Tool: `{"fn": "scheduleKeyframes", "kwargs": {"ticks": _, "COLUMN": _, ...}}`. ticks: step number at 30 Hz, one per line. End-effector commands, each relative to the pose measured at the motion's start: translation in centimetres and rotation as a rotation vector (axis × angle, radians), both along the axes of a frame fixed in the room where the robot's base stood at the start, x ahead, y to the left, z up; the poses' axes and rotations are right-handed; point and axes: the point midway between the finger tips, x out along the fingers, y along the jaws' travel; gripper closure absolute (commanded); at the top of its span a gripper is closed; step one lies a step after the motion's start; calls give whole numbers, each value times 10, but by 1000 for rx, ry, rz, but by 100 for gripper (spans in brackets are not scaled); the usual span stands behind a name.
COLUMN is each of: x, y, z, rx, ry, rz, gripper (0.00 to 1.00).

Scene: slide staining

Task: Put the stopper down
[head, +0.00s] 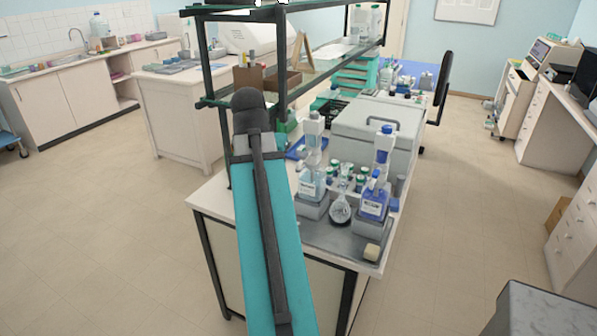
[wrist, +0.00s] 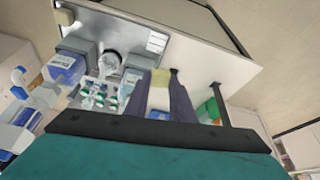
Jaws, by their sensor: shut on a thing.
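In the wrist view my gripper (wrist: 162,84) is shut on a small pale yellow stopper (wrist: 160,77), held between the fingertips. The stopper appears in front of the pale bench top, beside the grey tray; its height above the bench is hard to judge. In the head view my arm covers the gripper and stopper. A clear round flask (head: 340,209) stands on the tray (head: 335,238) between a clear-liquid bottle (head: 311,184) and a blue-liquid bottle (head: 373,201). The flask also shows in the wrist view (wrist: 108,64).
A cream block (head: 372,251) lies at the tray's front right corner. Several small green-capped bottles (head: 345,170) stand behind the flask. A large grey box (head: 375,130) is farther back. A shelf frame (head: 283,70) rises along the left. Bare bench shows left of the tray.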

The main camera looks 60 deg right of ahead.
Motion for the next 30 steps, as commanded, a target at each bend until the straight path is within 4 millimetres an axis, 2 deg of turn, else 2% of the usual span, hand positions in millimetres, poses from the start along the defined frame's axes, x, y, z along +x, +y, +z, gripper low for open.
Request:
{"fn": "scheduleKeyframes", "kwargs": {"ticks": 1, "x": 16, "y": 9, "z": -4, "rx": 1, "ry": 1, "rz": 44, "gripper": 98}}
{"fn": "scheduleKeyframes", "kwargs": {"ticks": 3, "x": 35, "y": 20, "z": -9, "rx": 3, "ry": 0, "rz": 98, "gripper": 98}}
{"fn": "scheduleKeyframes", "kwargs": {"ticks": 12, "x": 110, "y": 78, "z": -26, "rx": 5, "ry": 3, "rz": 333, "gripper": 98}}
{"fn": "scheduleKeyframes", "kwargs": {"ticks": 23, "x": 188, "y": 162, "z": -47, "rx": 6, "ry": 3, "rz": 608, "gripper": 98}}
{"fn": "scheduleKeyframes", "kwargs": {"ticks": 30, "x": 231, "y": 228, "z": -62, "rx": 5, "ry": 1, "rz": 792, "gripper": 98}}
